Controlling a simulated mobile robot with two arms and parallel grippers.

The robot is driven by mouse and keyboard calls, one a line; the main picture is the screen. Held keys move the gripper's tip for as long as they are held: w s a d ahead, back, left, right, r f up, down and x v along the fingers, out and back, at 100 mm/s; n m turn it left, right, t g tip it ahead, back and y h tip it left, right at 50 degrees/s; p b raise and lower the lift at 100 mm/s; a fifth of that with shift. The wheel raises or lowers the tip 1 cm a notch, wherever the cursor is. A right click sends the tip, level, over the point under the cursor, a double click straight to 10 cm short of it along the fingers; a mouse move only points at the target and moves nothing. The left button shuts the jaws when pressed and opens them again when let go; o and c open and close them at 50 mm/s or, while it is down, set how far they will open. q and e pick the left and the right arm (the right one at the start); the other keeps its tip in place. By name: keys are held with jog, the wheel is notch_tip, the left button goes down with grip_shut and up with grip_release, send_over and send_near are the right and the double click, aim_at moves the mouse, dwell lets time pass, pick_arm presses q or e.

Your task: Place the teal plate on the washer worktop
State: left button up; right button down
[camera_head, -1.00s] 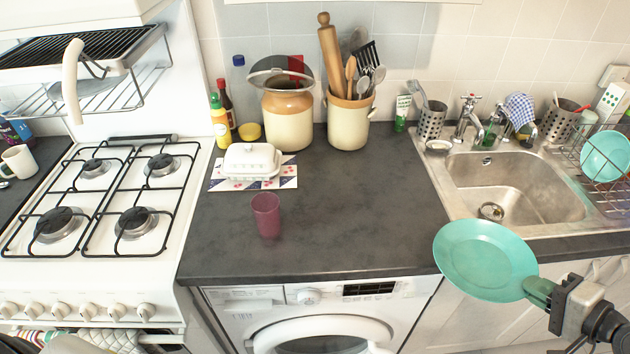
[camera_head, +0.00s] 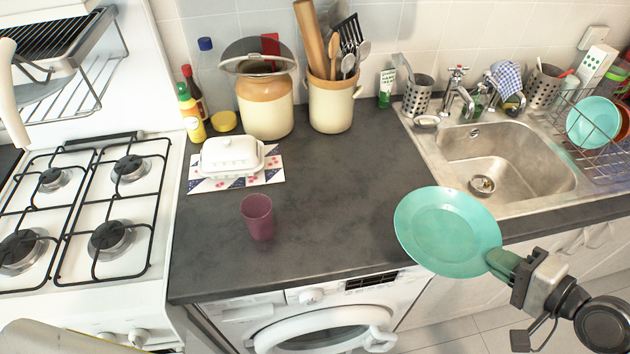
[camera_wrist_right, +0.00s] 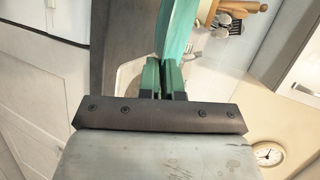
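The teal plate (camera_head: 447,231) is held out by my right gripper (camera_head: 503,264), which is shut on its near right rim. The plate is in the air in front of the counter's front edge, between the washer and the sink, tilted with its inner face showing. In the right wrist view the plate (camera_wrist_right: 176,32) shows edge-on between the two green fingers (camera_wrist_right: 162,77). The dark grey worktop (camera_head: 330,215) lies above the white washer (camera_head: 325,325), to the left of the plate. My left gripper is not in view.
A purple cup (camera_head: 257,218) stands near the worktop's front left. A butter dish (camera_head: 231,156) on a patterned mat, a jar (camera_head: 265,105) and a utensil crock (camera_head: 332,104) stand behind. The sink (camera_head: 510,160) is at right, the hob (camera_head: 85,210) at left. The worktop's middle and right are clear.

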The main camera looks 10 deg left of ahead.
aim_at(441, 234)
jog(key=x, duration=0.4)
jog(key=f+p+x, duration=0.1)
jog(key=x, duration=0.3)
jog(key=d+f+p+x, duration=0.1)
jog(key=x, duration=0.4)
jog(key=shift+w, duration=0.1)
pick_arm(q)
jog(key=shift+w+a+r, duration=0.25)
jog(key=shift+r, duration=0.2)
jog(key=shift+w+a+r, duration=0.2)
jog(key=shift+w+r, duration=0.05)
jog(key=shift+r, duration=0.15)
pick_arm(e)
jog(key=shift+f, duration=2.15)
pick_arm(q)
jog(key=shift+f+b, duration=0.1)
jog(key=shift+b, duration=0.2)
pick_arm(e)
jog(key=c, duration=1.8)
grip_release()
jog(key=shift+f, duration=0.2)
jog(key=shift+o, duration=1.1)
jog(key=shift+r, duration=0.1)
